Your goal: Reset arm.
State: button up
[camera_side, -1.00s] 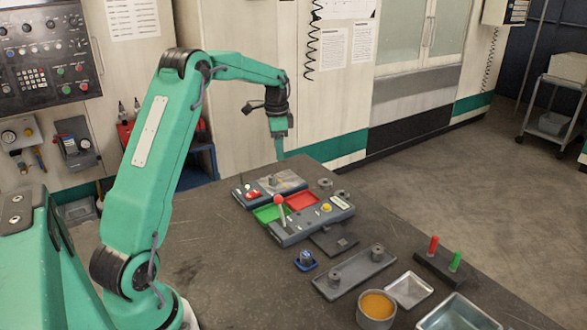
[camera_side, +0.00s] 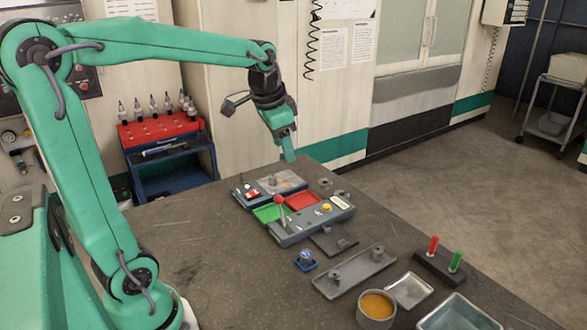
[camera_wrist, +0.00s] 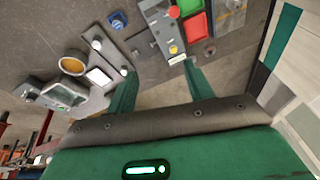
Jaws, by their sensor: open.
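My gripper (camera_side: 289,150) is green and hangs in the air above the back part of the workbench. In the wrist view its two fingers (camera_wrist: 158,84) stand well apart, with nothing between them. Below it on the bench is a grey control box (camera_side: 312,220) with a red-knobbed lever and a yellow button. A green tray (camera_side: 268,213) and a red tray (camera_side: 303,201) lie beside the box. The gripper touches none of these.
A grey plate with two posts (camera_side: 354,272), an orange-filled cup (camera_side: 376,309), metal trays (camera_side: 409,290) and a holder with red and green pegs (camera_side: 440,268) stand toward the front right. The left bench top (camera_side: 195,240) is clear.

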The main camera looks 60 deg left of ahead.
jog(key=s+d+f+n+t, duration=0.2)
jog(key=s+d, duration=0.7)
jog(key=s, duration=0.5)
jog(key=shift+f+h, duration=0.4)
